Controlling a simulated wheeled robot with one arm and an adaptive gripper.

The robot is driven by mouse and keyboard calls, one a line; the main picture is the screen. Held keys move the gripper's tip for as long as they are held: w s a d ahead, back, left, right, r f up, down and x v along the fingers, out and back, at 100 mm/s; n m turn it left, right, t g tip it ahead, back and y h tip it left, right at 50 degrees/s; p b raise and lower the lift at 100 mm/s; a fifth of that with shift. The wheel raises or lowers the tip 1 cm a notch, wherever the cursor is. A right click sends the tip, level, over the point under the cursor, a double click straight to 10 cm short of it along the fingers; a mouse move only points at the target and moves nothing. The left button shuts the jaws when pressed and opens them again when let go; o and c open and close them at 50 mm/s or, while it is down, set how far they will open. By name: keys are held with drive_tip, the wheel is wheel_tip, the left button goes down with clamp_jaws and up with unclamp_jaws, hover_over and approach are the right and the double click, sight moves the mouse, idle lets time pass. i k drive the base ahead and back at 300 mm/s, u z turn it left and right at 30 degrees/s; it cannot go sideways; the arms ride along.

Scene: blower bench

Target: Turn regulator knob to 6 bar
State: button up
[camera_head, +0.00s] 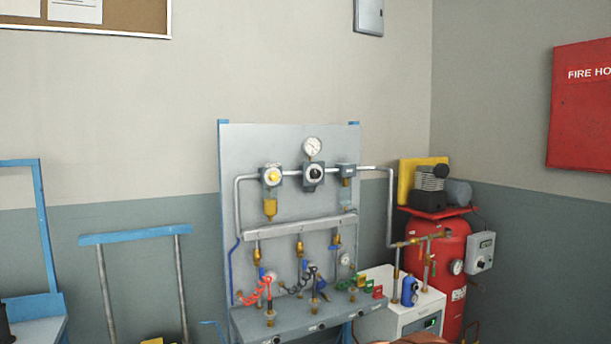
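The regulator (314,182) sits at the top middle of a grey upright panel (290,142). Its round black knob (315,172) faces me and has a light mark on it. A round white pressure gauge (312,147) stands just above the regulator. The needle and numbers are too small to read. My gripper is not in view, and nothing touches the knob.
A yellow-knobbed unit (272,176) with an amber bowl is left of the regulator, and another unit (346,172) is right. A red tank (452,255) with a compressor stands right. A blue-topped frame (135,235) stands left.

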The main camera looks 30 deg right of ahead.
sight(314, 173)
drive_tip(key=k, duration=0.6)
drive_tip(key=z, duration=0.9)
drive_tip(key=i, duration=1.25)
drive_tip(key=u, duration=0.3)
